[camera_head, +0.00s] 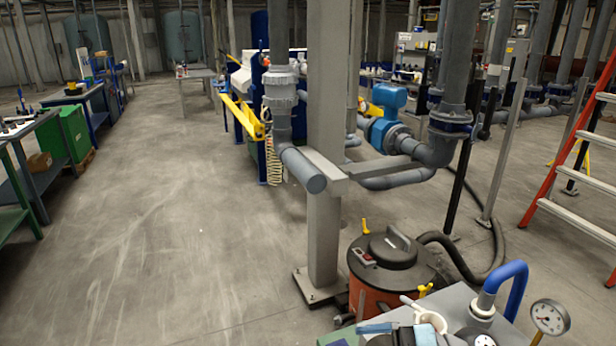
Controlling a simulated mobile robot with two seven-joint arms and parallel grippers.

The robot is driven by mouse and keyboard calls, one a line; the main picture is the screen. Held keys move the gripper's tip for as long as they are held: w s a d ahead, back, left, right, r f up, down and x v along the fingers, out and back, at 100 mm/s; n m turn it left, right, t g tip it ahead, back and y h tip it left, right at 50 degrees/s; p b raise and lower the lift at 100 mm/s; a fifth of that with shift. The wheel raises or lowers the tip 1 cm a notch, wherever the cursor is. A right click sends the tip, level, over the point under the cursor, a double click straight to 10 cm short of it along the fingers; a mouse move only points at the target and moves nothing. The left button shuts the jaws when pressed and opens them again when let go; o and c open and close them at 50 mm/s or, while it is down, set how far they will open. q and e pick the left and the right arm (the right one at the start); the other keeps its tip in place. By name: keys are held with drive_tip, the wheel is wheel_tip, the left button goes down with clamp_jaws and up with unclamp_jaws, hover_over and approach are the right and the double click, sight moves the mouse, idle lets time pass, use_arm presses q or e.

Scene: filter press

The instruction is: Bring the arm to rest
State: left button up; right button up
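Neither of my arms nor grippers can be made out in the head view. The task names no object besides the arm. At the bottom edge a grey-topped table (458,301) is partly cut off. Some small light-blue and dark items beside the cup are too cut off to identify.
A grey steel column (325,240) with grey pipes stands mid-view. An orange-and-black vacuum (392,265) and its hose sit behind the table. A red ladder (568,140) stands at right. Workbenches (30,190) and a green box (72,132) line the left. The left-centre floor is clear.

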drive_tip(key=w+d+f+m+t+h+b, duration=0.1)
drive_tip(key=d+f+m+t+h+b, duration=0.2)
drive_tip(key=f+m+t, duration=0.5)
drive_tip(key=w+d+f+m+t+h, duration=0.25)
drive_tip(key=f+m+t+h, duration=0.2)
drive_tip(key=m+t, duration=0.65)
drive_tip(key=s+d+f+m+g+h+b, duration=0.15)
drive_tip(key=s+f+g+h, duration=0.35)
drive_tip(key=f, duration=0.5)
drive_tip(key=s+d+f+m+g+h+b, duration=0.1)
drive_tip(key=s+d+f+m+g+h, duration=0.15)
drive_tip(key=s+f, duration=0.6)
wheel_tip(320, 180, up, 14)
drive_tip(key=p, duration=1.9)
drive_tip(key=shift+w+d+f, duration=0.15)
drive_tip(key=shift+d, duration=0.15)
